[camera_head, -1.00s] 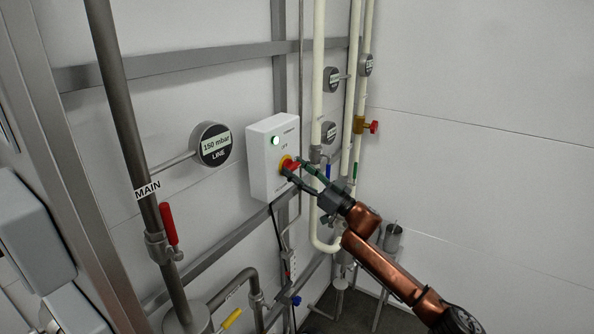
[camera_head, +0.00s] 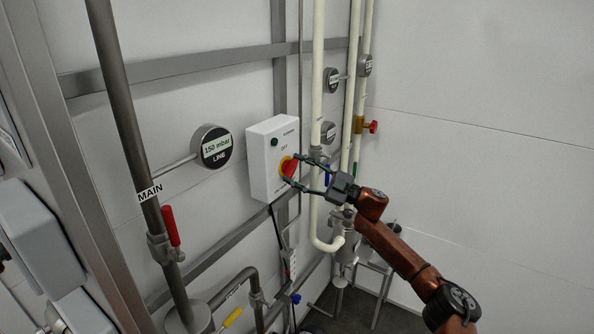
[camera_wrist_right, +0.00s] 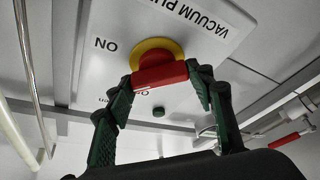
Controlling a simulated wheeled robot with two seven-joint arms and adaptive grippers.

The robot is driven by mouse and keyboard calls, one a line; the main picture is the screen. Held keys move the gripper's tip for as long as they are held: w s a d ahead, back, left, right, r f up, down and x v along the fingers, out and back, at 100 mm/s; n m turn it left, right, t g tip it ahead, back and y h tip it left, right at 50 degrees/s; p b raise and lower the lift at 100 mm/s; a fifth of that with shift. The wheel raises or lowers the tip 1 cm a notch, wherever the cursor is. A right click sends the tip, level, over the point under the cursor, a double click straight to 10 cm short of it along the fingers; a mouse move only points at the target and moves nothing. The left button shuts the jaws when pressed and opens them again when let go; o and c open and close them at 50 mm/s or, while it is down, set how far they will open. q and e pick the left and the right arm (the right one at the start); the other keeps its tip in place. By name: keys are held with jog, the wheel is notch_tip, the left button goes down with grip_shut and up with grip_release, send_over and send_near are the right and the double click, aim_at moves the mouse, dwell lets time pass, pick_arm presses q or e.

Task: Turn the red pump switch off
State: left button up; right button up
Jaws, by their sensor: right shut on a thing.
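The red pump switch (camera_head: 287,167) is a red rotary handle on a yellow ring, on the front of a white wall box (camera_head: 262,172). The box's lamp (camera_head: 274,142) is dark green and unlit. In the right wrist view the red handle (camera_wrist_right: 160,76) lies across the picture, with "ON" printed to its left and part of "VACUUM PU" above. My right gripper (camera_head: 293,168) reaches the switch from the right. Its green fingers are shut on the two ends of the handle, also in the wrist view (camera_wrist_right: 163,75). My left gripper is not in view.
Left of the box are a 150 mbar LINE gauge (camera_head: 211,147) and the MAIN pipe (camera_head: 128,115) with a red lever (camera_head: 169,226). Cream pipes (camera_head: 318,80) stand close to the right of the box. The wall on the far right is bare.

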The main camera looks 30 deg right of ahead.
jog(key=shift+r+n+g+h+p, duration=0.15)
jog(key=shift+n+g, duration=0.5)
jog(key=shift+n, duration=1.15)
jog(key=shift+f+n+g+h+p, duration=0.2)
jog(key=shift+n+g, duration=0.5)
jog(key=shift+n, duration=1.1)
jog(key=shift+r+n+g+h+p, duration=0.25)
jog(key=shift+n+g, duration=0.4)
jog(key=shift+n, duration=1.15)
jog(key=shift+f, duration=0.15)
jog(key=o, duration=1.2)
jog(key=shift+c, duration=0.2)
jog(key=shift+d, duration=0.1)
jog(key=v, duration=1.2)
